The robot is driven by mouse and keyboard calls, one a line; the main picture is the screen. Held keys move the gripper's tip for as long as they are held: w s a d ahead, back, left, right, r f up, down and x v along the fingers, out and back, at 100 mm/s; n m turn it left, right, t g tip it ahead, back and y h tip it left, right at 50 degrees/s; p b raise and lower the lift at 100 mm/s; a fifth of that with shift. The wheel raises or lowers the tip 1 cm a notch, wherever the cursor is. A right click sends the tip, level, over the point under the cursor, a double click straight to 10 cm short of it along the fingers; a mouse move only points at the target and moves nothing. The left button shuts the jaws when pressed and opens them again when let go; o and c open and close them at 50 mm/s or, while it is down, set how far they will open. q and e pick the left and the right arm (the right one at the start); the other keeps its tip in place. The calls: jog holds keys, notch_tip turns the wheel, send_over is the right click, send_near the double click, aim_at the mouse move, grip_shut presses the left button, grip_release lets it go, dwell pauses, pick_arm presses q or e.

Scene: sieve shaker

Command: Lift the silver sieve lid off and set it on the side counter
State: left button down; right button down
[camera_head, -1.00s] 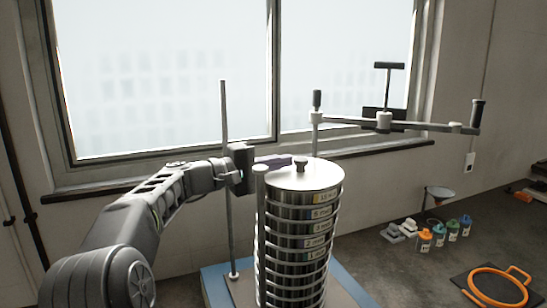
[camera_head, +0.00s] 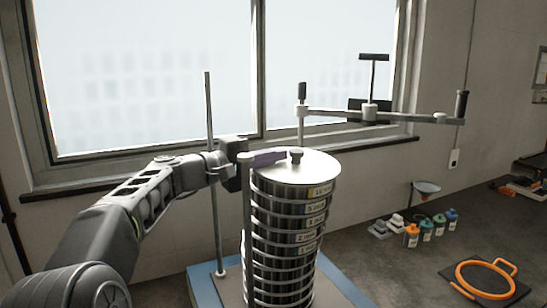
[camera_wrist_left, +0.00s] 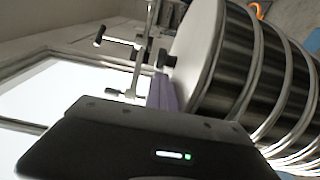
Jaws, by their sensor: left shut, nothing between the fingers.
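The silver sieve lid (camera_head: 310,169) is a flat round disc with a small dark knob (camera_head: 296,155) at its middle. It sits on top of a tall stack of metal sieves (camera_head: 285,235). My left gripper (camera_head: 286,155) reaches in from the left over the lid, its purple fingers shut with nothing between them. The fingertips are right beside the knob; I cannot tell if they touch it. In the left wrist view the lid (camera_wrist_left: 200,42), knob (camera_wrist_left: 166,59) and fingers (camera_wrist_left: 160,95) also show. My right gripper is not in view.
Upright rods (camera_head: 213,180) stand around the stack on a blue base (camera_head: 203,287). A clamp bar (camera_head: 400,116) with handles sits swung out to the right.

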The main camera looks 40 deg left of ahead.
pick_arm(q)
jog(key=shift+s+f, duration=0.1)
jog(key=shift+f, duration=0.15)
jog(key=shift+s+f, duration=0.1)
jog(key=shift+s, duration=0.15)
jog(key=b+v, duration=0.2)
jog(key=v, duration=0.5)
jog(key=shift+a+r+b, duration=0.2)
jog(key=shift+r+b, duration=0.2)
jog(key=c, duration=2.1)
grip_release()
